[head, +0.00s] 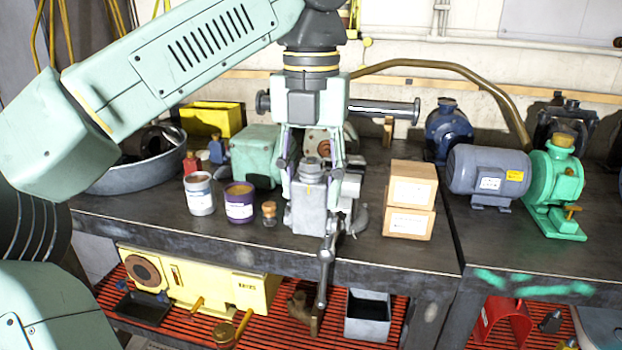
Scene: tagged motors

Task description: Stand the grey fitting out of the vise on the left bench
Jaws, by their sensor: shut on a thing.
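My gripper (311,172) points straight down over the vise on the left bench. Its two fingers stand either side of the grey fitting (311,165), a short stepped round piece, and are shut on it. The fitting is upright, directly above the grey vise (308,218); its lower part is hidden, so I cannot tell whether it still sits between the jaws. The vise is at the front edge of the left bench (120,213), with its handle hanging down in front.
Left of the vise stand a small corked jar (269,214), a purple tin (239,208) and a white tin (199,199). Two stacked cartons (411,197) stand right. A mint motor (257,153) is close behind.

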